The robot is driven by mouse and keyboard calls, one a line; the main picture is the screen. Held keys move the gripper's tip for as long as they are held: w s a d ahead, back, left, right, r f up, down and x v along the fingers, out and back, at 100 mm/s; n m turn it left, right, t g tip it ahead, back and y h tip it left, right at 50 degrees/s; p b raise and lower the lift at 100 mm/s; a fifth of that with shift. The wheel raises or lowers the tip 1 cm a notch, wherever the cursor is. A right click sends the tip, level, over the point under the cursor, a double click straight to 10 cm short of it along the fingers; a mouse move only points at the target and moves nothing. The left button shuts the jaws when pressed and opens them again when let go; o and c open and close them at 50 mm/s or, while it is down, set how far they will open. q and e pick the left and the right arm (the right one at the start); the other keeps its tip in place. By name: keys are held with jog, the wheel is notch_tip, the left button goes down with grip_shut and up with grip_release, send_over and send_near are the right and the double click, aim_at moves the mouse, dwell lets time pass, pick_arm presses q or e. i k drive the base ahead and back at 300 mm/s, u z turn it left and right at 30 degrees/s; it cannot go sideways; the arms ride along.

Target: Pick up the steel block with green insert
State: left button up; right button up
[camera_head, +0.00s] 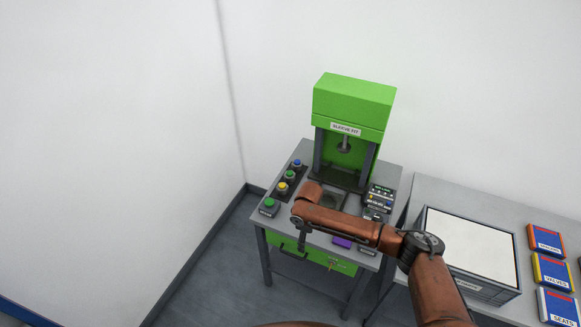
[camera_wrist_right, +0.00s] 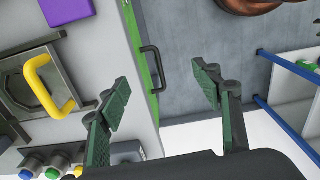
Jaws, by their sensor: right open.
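I cannot make out a separate steel block with green insert for certain in either view. In the right wrist view a steel plate (camera_wrist_right: 20,62) with an opening and a yellow handle (camera_wrist_right: 42,72) lies on the bench at the left, partly cut off by the frame edge. My right gripper (camera_wrist_right: 160,77) is open with nothing between its fingers, above the bench's front edge. In the head view my right arm reaches in from the right across the bench, and its forearm hides part of the bench top. My left gripper is not in view.
A green press (camera_head: 352,102) stands at the back of the bench. Coloured push-buttons (camera_head: 283,187) line the left side, and a purple block (camera_head: 342,242) lies near the front. A green drawer with a black handle (camera_wrist_right: 154,68) is below. A side table (camera_head: 480,202) stands to the right.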

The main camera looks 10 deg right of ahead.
aim_at(289, 180)
jog(key=u, duration=0.05)
jog(key=i, duration=1.35)
